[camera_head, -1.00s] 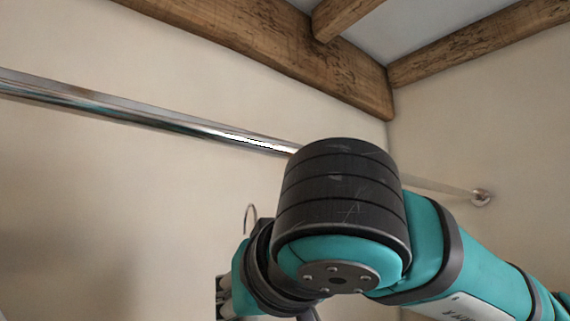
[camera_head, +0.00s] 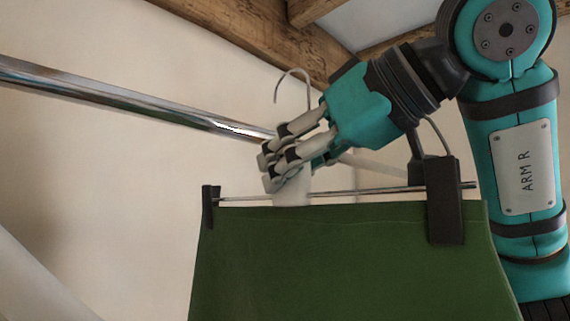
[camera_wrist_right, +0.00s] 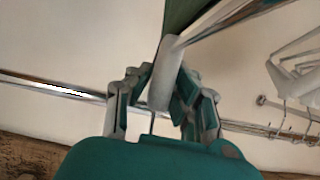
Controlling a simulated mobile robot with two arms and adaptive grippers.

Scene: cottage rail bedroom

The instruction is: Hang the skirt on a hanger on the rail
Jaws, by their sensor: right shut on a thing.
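A green skirt (camera_head: 340,265) hangs from a clip hanger with a thin metal bar and two black clips (camera_head: 444,200). My right gripper (camera_head: 275,168) is shut on the hanger's white middle piece (camera_head: 293,192), which also shows between the fingers in the right wrist view (camera_wrist_right: 163,75). The hanger's metal hook (camera_head: 290,72) stands up above the fingers, open to the left. In the head view the hook appears higher than the chrome rail (camera_head: 120,98), and the gripper covers part of the rail. I cannot tell their distance in depth. My left gripper is not in view.
The right wrist view shows several pale hangers (camera_wrist_right: 295,68) at its right side, by the rail. Wooden beams (camera_head: 240,35) run along the ceiling above. The rail's left stretch is bare in the head view.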

